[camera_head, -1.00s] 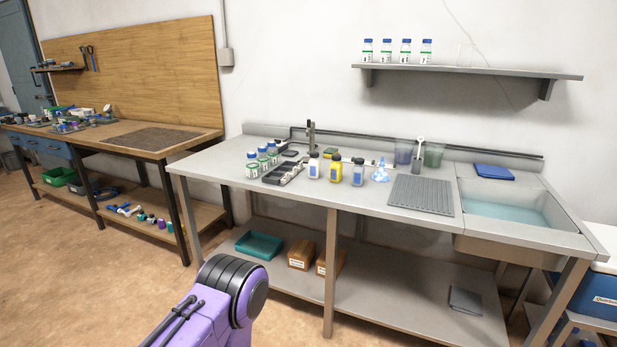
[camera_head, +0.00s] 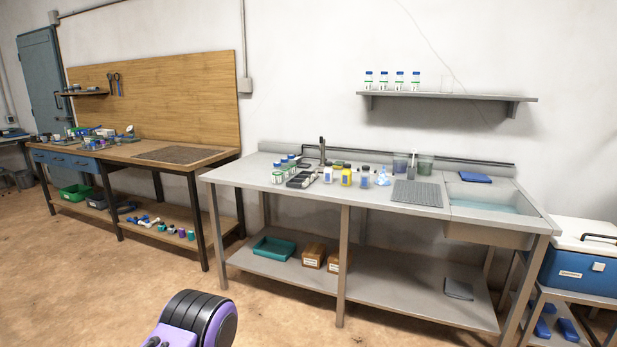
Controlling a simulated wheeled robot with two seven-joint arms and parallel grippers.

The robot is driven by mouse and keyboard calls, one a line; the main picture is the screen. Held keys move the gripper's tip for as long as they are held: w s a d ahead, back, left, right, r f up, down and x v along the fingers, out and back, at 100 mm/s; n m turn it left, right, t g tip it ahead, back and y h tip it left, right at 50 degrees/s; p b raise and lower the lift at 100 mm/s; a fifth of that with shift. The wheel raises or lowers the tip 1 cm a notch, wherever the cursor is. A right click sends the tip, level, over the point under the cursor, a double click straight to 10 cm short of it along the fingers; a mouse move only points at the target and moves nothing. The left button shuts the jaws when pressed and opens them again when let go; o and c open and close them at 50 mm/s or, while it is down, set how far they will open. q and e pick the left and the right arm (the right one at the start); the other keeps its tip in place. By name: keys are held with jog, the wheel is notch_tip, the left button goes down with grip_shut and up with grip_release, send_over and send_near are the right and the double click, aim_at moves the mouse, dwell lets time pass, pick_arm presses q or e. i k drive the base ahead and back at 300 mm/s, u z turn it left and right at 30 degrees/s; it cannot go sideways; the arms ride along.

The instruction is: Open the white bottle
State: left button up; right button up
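A small white bottle (camera_head: 328,175) with a dark cap stands upright on the grey sink bench, left of a yellow bottle (camera_head: 346,177). Another pale bottle (camera_head: 364,178) with a dark cap and blue label stands right of the yellow one. At this distance I cannot tell how the caps sit. Neither gripper is in view. Only a purple and black part of my own body shows at the bottom, well short of the bench.
The grey bench (camera_head: 250,178) holds a black tray, blue-capped jars (camera_head: 278,175), a grey mat (camera_head: 417,193) and a sink (camera_head: 485,197). A wooden workbench (camera_head: 120,152) stands left, a blue cooler (camera_head: 580,270) right. The floor before the bench is clear.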

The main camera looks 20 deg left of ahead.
aim_at(329, 171)
jog(key=u, duration=0.75)
jog(key=i, duration=0.65)
jog(key=u, duration=1)
jog(key=i, duration=1)
jog(key=z, duration=0.75)
jog(key=i, duration=0.65)
jog(key=z, duration=0.8)
